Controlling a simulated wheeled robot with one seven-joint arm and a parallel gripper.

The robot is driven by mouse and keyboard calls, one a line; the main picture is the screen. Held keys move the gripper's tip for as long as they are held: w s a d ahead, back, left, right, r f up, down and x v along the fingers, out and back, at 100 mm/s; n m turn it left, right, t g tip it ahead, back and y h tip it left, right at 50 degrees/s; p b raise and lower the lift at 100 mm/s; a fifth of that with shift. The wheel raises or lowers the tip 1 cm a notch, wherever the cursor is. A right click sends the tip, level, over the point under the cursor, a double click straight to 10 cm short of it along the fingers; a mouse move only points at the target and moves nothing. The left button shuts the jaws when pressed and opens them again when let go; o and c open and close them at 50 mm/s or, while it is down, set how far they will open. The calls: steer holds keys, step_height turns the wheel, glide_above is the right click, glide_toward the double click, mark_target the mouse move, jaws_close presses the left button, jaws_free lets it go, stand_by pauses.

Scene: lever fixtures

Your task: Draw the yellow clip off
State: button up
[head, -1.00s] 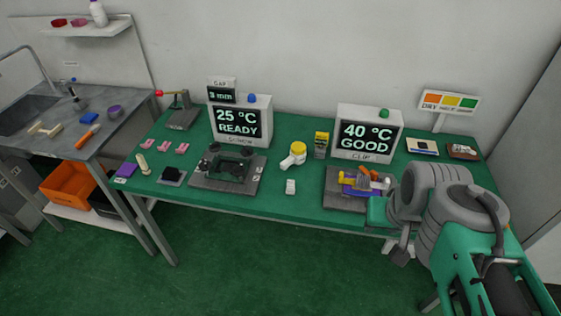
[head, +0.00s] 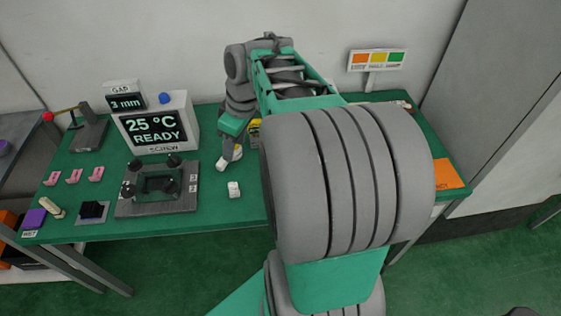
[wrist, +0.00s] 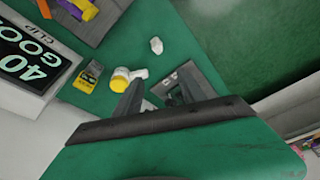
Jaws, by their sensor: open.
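The clip fixture (wrist: 100,25) shows at the top left of the wrist view, cut by the frame edge. A yellow piece (wrist: 86,9), apparently the yellow clip, sits there against a purple part (wrist: 70,8). In the head view my arm hides this fixture. My gripper (wrist: 160,85) is open and empty, its fingers pointing down over the table, well apart from the clip. In the head view my gripper (head: 231,147) is near the middle of the table, by the white bottle (head: 234,155) with the yellow cap.
The wrist view shows the yellow-capped bottle (wrist: 126,79), a yellow box (wrist: 88,77), a white block (wrist: 156,45) and the CLIP display (wrist: 25,55). The screw fixture (head: 157,190) with black knobs stands left of my gripper, before its READY display (head: 157,125). Green table shows between them.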

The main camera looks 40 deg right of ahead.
steer(key=s+d+f+n+y+b, duration=0.1)
steer(key=s+d+f+n, duration=0.15)
steer(key=d+f, duration=0.45)
steer(key=s+d+f+n+y+b, duration=0.1)
steer(key=s+d+f+n, duration=0.15)
steer(key=d, duration=0.85)
steer(key=shift+n, duration=0.4)
steer(key=x, duration=0.7)
steer(key=shift+w+f, duration=0.3)
steer(key=shift+w, duration=0.2)
steer(key=shift+c, duration=0.4)
jaws_close()
